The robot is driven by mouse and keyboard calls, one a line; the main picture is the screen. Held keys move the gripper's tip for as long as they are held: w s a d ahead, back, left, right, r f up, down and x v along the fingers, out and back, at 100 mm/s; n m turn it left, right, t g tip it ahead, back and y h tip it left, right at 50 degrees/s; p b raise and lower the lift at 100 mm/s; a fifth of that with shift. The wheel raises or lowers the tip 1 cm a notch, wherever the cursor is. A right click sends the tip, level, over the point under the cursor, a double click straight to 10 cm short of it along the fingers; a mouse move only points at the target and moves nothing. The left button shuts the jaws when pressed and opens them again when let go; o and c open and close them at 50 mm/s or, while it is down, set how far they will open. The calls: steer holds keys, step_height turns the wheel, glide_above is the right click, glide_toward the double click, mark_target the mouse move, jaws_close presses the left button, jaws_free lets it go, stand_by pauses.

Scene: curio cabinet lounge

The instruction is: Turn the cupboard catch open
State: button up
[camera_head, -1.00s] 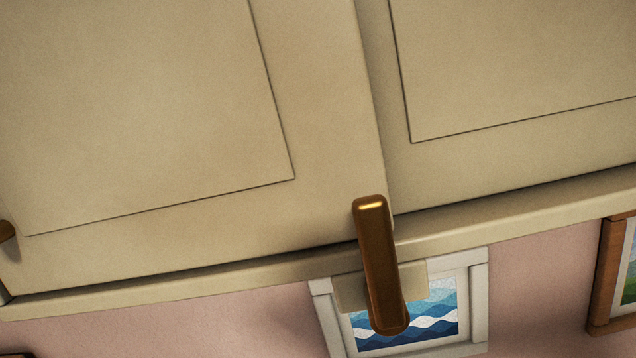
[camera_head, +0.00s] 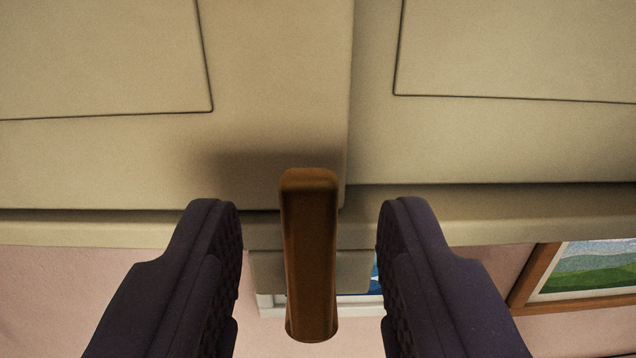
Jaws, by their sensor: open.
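The cupboard catch (camera_head: 311,260) is a brown, bronze-looking bar with rounded ends. It stands close to upright in the picture. Its upper end overlaps the lower edge of the left cupboard door (camera_head: 270,130), and its lower part lies over a small beige block below the door. My gripper (camera_head: 310,225) is open, with one dark ridged finger on each side of the catch. Gaps show between the catch and both fingers, so neither seems to touch it. The left door looks closed.
The right cupboard door (camera_head: 480,145) sits beside the left one, behind a narrow seam. A beige rail (camera_head: 480,222) runs under both doors. Below is a pink wall with a white-framed picture (camera_head: 272,305), mostly hidden, and a wood-framed picture (camera_head: 530,275) at right.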

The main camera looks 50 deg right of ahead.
steer(key=shift+w+d, duration=0.1)
steer(key=shift+d, duration=0.05)
jaws_close()
steer(key=shift+f+b, duration=0.1)
steer(key=shift+b, duration=0.25)
steer(key=s+d+f+m+b, duration=0.1)
steer(key=s+f+m+b, duration=0.1)
steer(key=m+b, duration=0.7)
steer(key=s+d+f+m+b, duration=0.2)
steer(key=m+b, duration=0.6)
steer(key=b, duration=0.7)
steer(key=shift+s+d+f+m+b, duration=0.25)
steer(key=shift+f+m+b, duration=0.15)
steer(key=shift+f, duration=0.4)
jaws_free()
